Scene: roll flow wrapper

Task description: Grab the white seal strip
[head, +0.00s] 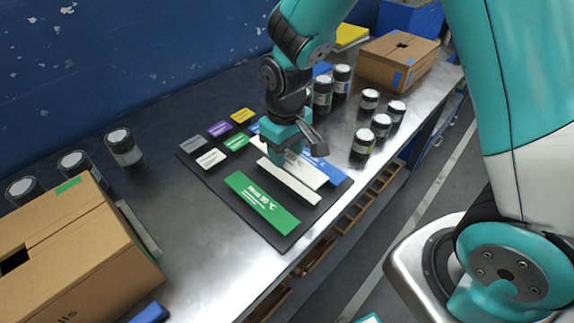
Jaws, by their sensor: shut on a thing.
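A thin, plain white seal strip (289,181) runs diagonally above the dark mat (228,185). It lies between a long green label (262,202) and a white printed label (308,171). My gripper (277,158) points down at the strip's upper left part and is shut on it. The fingertips are partly hidden, and I cannot tell how far the strip is off the mat. A blue label (328,170) lies behind the white one.
Small coloured labels (220,130) lie on the mat's left part. Dark jars (363,141) stand at right, others (122,148) at left. Cardboard boxes (398,62) stand at the back right and front left (75,255). Bare metal table lies left of the mat.

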